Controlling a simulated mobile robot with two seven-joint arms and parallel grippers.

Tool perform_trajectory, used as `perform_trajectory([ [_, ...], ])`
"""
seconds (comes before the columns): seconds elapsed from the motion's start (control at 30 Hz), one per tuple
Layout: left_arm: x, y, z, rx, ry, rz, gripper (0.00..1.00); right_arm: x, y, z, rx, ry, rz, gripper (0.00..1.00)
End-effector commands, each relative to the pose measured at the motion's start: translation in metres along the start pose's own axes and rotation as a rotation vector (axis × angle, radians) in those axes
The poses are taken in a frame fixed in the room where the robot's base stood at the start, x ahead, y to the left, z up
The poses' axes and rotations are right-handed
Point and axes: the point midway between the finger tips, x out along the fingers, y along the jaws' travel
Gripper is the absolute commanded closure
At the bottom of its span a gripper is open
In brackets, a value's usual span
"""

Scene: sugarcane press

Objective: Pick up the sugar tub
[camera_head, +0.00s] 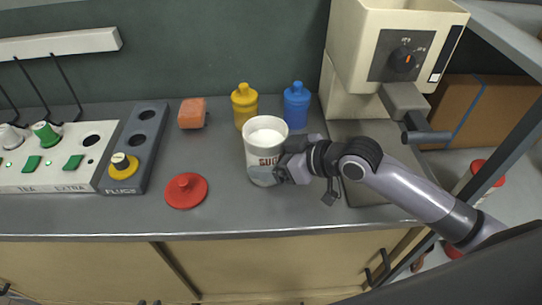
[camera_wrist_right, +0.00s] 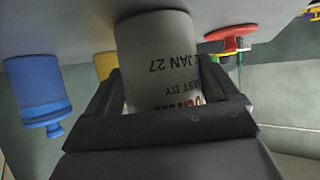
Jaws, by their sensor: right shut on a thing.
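The sugar tub (camera_head: 257,157) is a white, open tub filled with white sugar, with partly hidden dark red lettering. It is upright at the middle of the counter; I cannot tell whether its base touches the surface. My right gripper (camera_head: 277,172) reaches in from the right and is shut on the tub's side, low down. In the right wrist view the tub (camera_wrist_right: 160,60) appears upside down between the two fingers of the right gripper (camera_wrist_right: 165,95), with date print showing. A red lid with a knob (camera_head: 186,191) lies on the counter to the left. My left gripper is not in view.
A yellow bottle (camera_head: 244,107) and a blue bottle (camera_head: 297,106) stand close behind the tub. An orange sponge-like block (camera_head: 192,113) lies back left. The cream press machine (camera_head: 350,70) stands right.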

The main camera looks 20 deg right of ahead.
Motion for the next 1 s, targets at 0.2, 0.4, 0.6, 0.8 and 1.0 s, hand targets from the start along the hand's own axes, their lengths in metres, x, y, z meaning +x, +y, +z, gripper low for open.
perform_trajectory([
  [0.2, -0.001, 0.000, -0.002, 0.000, 0.000, 0.000, 0.76, -0.006, 0.001, -0.012, -0.002, 0.008, 0.002, 0.63],
  [0.4, -0.003, 0.000, -0.003, 0.000, 0.000, -0.001, 0.76, -0.014, 0.001, -0.027, -0.004, 0.008, 0.002, 0.63],
  [0.6, -0.004, 0.000, -0.005, 0.000, 0.000, -0.001, 0.76, -0.025, 0.001, -0.047, -0.004, 0.008, 0.001, 0.63],
  [0.8, -0.006, 0.000, -0.008, 0.000, 0.000, -0.001, 0.76, -0.037, 0.001, -0.070, -0.004, 0.009, 0.002, 0.63],
  [1.0, -0.007, 0.000, -0.010, 0.000, 0.000, -0.001, 0.76, -0.049, 0.001, -0.092, -0.003, 0.009, 0.001, 0.63],
])
